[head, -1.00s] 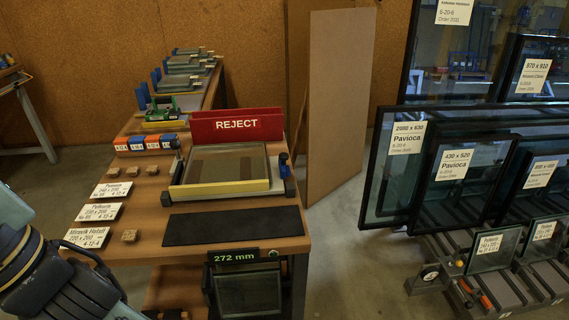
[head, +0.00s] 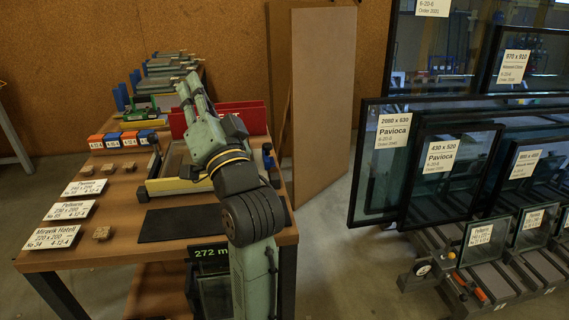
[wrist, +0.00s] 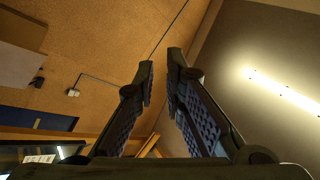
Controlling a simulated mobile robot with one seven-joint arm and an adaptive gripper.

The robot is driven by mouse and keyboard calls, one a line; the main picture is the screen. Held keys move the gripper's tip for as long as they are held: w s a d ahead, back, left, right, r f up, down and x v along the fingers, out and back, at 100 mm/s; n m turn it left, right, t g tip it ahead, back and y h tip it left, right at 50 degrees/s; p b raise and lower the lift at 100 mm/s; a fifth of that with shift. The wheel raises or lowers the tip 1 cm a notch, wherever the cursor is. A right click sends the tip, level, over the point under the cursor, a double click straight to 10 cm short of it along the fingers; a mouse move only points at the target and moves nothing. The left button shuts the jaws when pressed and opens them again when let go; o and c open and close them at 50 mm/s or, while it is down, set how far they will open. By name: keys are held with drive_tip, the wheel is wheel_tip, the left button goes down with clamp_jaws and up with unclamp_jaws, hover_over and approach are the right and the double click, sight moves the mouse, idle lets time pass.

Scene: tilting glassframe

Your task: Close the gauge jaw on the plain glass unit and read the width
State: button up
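The gauge (head: 160,187) lies on the wooden bench with a pale front rail. A framed glass unit (head: 172,160) sits in it, and my arm covers much of both. A blue-topped part (head: 267,154) shows at the gauge's right end; I cannot tell whether it is the jaw or whether it touches the glass. The green-on-black display (head: 208,252) at the bench front reads 272 mm, partly covered by my arm. My gripper (wrist: 160,82) shows in the wrist view with its fingers apart and nothing between them, facing wall and ceiling.
A dark mat (head: 170,222), label cards (head: 70,210) and small wooden blocks (head: 103,233) lie on the bench. A brown panel (head: 320,100) and racked glass units (head: 440,165) stand to the right.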

sight(267, 148)
drive_tip(key=w+d+f+m+h, duration=0.1)
drive_tip(key=w+d+f+m, duration=0.1)
drive_tip(key=d+f, duration=0.1)
drive_tip(key=w+d+f+m+h+b, duration=0.1)
drive_tip(key=w+d+f+m+h, duration=0.1)
drive_tip(key=d+f, duration=0.2)
drive_tip(key=w+d+f+m+g+h+b, duration=0.1)
drive_tip(key=w+d+f+m+h, duration=0.1)
drive_tip(key=d+f, duration=0.2)
drive_tip(key=shift+w+d+f+m, duration=0.1)
drive_tip(key=shift+d+f+m, duration=0.05)
drive_tip(key=shift+d, duration=0.4)
drive_tip(key=shift+w+d+f+m, duration=0.1)
drive_tip(key=shift+d+m, duration=0.05)
drive_tip(key=shift+d, duration=0.35)
clamp_jaws()
drive_tip(key=d+f+m+g+h, duration=0.2)
drive_tip(key=d+f+m+h, duration=0.15)
drive_tip(key=d+f, duration=0.4)
drive_tip(key=w+a, duration=0.6)
drive_tip(key=w, duration=0.3)
drive_tip(key=shift+w+f+y+p, duration=0.3)
drive_tip(key=shift+f+y+p, duration=0.05)
drive_tip(key=shift+f+p, duration=0.1)
drive_tip(key=shift+a+m, duration=0.15)
drive_tip(key=shift+m, duration=0.1)
